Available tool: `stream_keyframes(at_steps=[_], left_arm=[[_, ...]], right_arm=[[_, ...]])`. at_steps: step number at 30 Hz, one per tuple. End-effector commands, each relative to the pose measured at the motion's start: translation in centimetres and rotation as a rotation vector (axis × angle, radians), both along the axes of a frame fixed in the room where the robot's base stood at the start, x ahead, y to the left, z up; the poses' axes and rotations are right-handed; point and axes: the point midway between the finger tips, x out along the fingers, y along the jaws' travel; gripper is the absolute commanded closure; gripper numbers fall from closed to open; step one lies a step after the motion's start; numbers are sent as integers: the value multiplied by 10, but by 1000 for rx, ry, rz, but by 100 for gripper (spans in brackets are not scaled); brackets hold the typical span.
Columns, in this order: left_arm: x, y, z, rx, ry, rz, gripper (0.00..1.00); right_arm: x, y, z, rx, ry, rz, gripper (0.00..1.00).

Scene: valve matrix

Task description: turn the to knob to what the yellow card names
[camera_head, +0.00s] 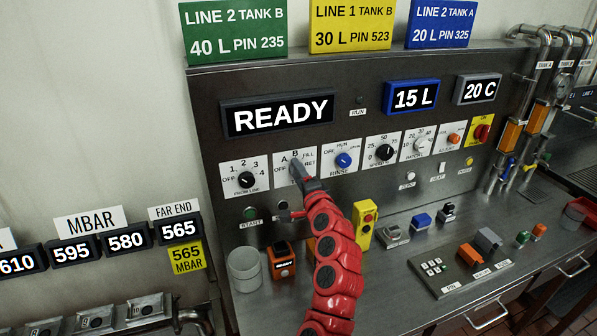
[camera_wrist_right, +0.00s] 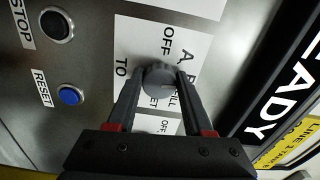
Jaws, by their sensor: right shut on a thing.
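The yellow card (camera_head: 351,24) reads LINE 1 TANK B, 30 L, PIN 523, and stands on top of the panel between a green and a blue card. The TO knob (camera_wrist_right: 160,80) is a grey round knob on a white plate (camera_head: 281,160) lettered OFF, A, B, FILL and RET. My right gripper (camera_head: 299,177) reaches it from the front. In the right wrist view, my right gripper's two fingers (camera_wrist_right: 159,88) are shut on the knob's sides. Where the knob points is hard to tell. My left gripper is not in view.
Next to the plate are the FROM LINE knob (camera_head: 245,179) and the RINSE knob (camera_head: 343,160). A display (camera_head: 281,113) above reads READY. STOP (camera_wrist_right: 57,24) and RESET (camera_wrist_right: 70,95) buttons sit nearby. A yellow box (camera_head: 364,225) stands on the bench right of my arm.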

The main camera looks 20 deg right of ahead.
Motion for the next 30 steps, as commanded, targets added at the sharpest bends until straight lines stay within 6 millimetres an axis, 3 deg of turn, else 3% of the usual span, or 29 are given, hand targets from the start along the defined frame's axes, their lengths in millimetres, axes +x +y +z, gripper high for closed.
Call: stream_keyframes(at_steps=[23, 24, 28, 30], left_arm=[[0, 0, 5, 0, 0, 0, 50], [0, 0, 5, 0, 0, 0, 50], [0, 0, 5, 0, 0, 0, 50], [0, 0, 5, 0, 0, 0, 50]], right_arm=[[0, 0, 0, 102, 4, 0, 100], [0, 0, 0, 102, 4, 0, 44], [0, 0, 0, 101, 3, 0, 20], [0, 0, 0, 101, 3, 0, 19]])
